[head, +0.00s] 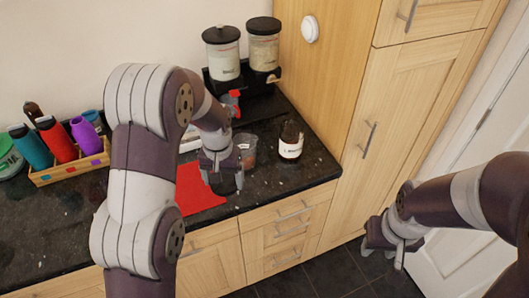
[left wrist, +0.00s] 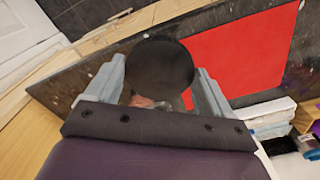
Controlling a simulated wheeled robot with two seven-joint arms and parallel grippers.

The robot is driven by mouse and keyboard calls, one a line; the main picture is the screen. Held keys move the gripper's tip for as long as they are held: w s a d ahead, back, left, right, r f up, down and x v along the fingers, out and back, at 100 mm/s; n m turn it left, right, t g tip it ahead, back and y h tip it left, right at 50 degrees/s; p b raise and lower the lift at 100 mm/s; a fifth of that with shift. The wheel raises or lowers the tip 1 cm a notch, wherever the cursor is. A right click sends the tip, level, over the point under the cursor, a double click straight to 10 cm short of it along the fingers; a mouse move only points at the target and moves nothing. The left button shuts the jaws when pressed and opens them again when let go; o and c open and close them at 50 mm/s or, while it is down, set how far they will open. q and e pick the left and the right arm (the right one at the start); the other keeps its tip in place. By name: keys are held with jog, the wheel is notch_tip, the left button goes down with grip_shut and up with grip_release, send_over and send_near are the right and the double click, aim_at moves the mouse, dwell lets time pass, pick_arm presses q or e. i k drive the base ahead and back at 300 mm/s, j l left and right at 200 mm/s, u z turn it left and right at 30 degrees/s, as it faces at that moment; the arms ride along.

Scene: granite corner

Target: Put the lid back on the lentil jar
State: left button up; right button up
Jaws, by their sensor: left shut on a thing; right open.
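My left gripper (head: 222,178) is shut on a dark round lid (left wrist: 160,65), held above the counter near its front edge. The lid fills the space between the fingers in the left wrist view; in the head view it is a dark shape under the fingers. The lentil jar (head: 247,150), clear with reddish contents, stands open on the counter just right of and behind the left gripper, partly hidden by it. A reddish patch shows beside the lid's lower edge in the left wrist view, mostly hidden. My right gripper (head: 383,243) is open and empty, off the counter at lower right.
A red mat (head: 196,192) lies left of the jar. A brown labelled bottle (head: 290,141) stands to its right. Two dispensers (head: 222,55) on a black stand are behind, with a small red-topped item in front. A wooden crate (head: 70,170) of bottles stands at left.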

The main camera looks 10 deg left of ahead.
aim_at(291, 134)
jog(key=u, duration=1.65)
jog(key=l, duration=0.6)
jog(key=k+l, duration=0.15)
jog(key=l, duration=1)
